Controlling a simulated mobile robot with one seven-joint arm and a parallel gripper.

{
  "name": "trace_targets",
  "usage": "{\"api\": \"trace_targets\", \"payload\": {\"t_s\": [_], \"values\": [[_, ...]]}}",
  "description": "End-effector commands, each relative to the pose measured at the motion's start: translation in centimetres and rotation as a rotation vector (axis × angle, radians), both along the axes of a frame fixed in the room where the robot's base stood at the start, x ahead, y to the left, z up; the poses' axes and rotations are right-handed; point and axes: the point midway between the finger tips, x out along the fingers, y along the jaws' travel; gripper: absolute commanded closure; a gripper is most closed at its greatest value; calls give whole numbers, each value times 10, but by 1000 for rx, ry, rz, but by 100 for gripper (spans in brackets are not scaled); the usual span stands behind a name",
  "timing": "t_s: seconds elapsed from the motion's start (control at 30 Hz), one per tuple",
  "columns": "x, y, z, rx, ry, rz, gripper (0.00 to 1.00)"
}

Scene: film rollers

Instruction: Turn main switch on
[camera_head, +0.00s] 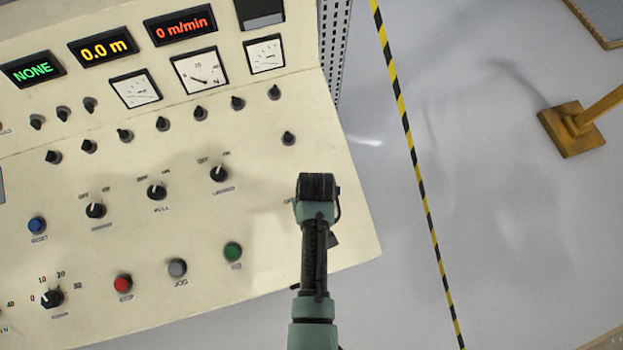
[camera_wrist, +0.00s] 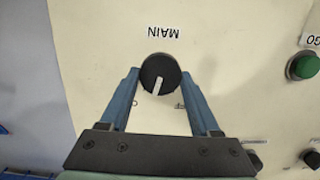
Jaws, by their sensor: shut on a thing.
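The main switch (camera_wrist: 158,70) is a round black knob with a white pointer line, below an upside-down "MAIN" label (camera_wrist: 163,32) in the wrist view. Its pointer line runs down and slightly left in that view. My gripper (camera_wrist: 161,79) has one blue finger on each side of the knob and is shut on it. In the head view my gripper (camera_head: 318,187) is over the right end of the cream control panel (camera_head: 330,130) and hides the main switch.
Other black knobs, such as one up and left (camera_head: 219,174), are on the panel. A green button (camera_head: 233,252), a grey button (camera_head: 177,268) and a red button (camera_head: 123,284) lie left of my arm. Open floor (camera_head: 500,220) lies right of the panel.

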Motion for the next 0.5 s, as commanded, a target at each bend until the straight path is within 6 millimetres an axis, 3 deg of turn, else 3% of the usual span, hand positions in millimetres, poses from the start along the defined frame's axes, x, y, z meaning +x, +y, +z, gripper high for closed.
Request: {"api": "trace_targets", "payload": {"t_s": [0.5], "values": [[1,-3,1,73,21,-324,92]]}}
